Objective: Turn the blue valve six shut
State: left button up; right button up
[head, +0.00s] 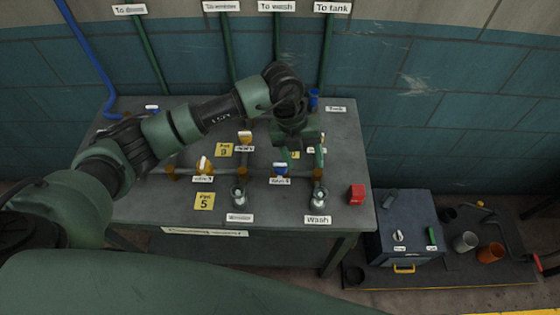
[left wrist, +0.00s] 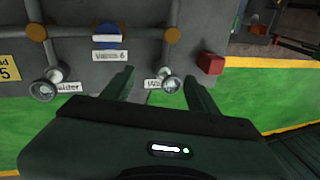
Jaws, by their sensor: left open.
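The blue valve six (head: 280,169) sits on the front pipe run of the grey bench, with its label just below it. It also shows as a blue disc (left wrist: 108,30) at upper left in the left wrist view, above a label reading Valve 6. My left gripper (head: 303,158) hangs above the bench, to the right of and behind the valve. The right gripper is not in view.
A yellow valve (head: 204,165) stands on the same pipe to the left. Two round metal fittings, one by the Wash label (head: 318,219), line the front. A red block (head: 356,194) sits at the bench's right edge. A grey box (head: 405,225) stands beyond it.

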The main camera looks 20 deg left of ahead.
aim_at(280, 164)
pick_arm(q)
jog(key=a+y, duration=0.1)
jog(key=a, duration=0.1)
jog(key=w+a+y, duration=0.1)
jog(key=a, duration=0.1)
jog(key=a+n+y, duration=0.1)
jog(key=a, duration=0.2)
jog(key=shift+w+r, duration=0.1)
jog(key=shift+w, duration=0.3)
notch_tip(280, 164, down, 7)
jog(key=p, duration=0.2)
jog(key=shift+d+r+p, duration=0.1)
jog(key=shift+p, duration=0.25)
jog(key=shift+f, duration=0.35)
grip_shut()
